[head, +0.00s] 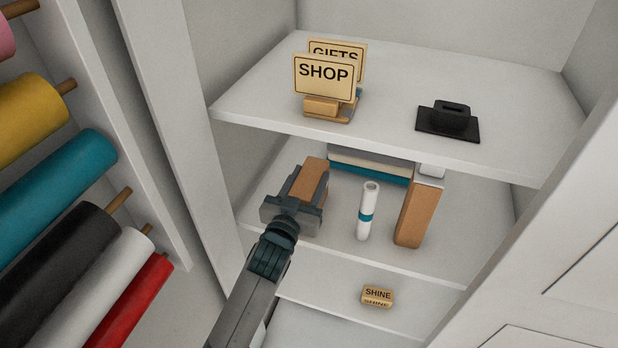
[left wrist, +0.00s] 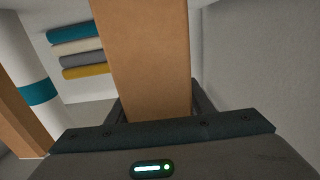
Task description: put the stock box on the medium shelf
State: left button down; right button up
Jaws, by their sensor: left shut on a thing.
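A brown stock box (head: 314,174) is between the fingers of my left gripper (head: 305,187), which is shut on it. In the head view, box and gripper are in the left part of the middle shelf (head: 340,247) space, below the upper shelf. In the left wrist view the box (left wrist: 147,60) stands up between the fingers and runs out of the top of the picture. I cannot tell whether its underside touches the shelf. My right gripper is not in view.
A white tube with a teal band (head: 368,212) and a tall brown box (head: 416,214) stand to the right on the middle shelf. Folded stock (head: 370,162) lies behind. SHOP signs (head: 323,78) and a black holder (head: 450,120) sit above; a SHINE block (head: 377,296) sits below. Coloured rolls (head: 60,180) hang left.

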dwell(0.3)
pick_arm(q)
jog(key=c, duration=0.9)
grip_release()
jog(key=shift+f, duration=0.15)
jog(key=shift+s+a, duration=0.15)
jog(key=shift+s, duration=0.3)
jog(key=b+v, duration=0.2)
jog(key=v, duration=0.9)
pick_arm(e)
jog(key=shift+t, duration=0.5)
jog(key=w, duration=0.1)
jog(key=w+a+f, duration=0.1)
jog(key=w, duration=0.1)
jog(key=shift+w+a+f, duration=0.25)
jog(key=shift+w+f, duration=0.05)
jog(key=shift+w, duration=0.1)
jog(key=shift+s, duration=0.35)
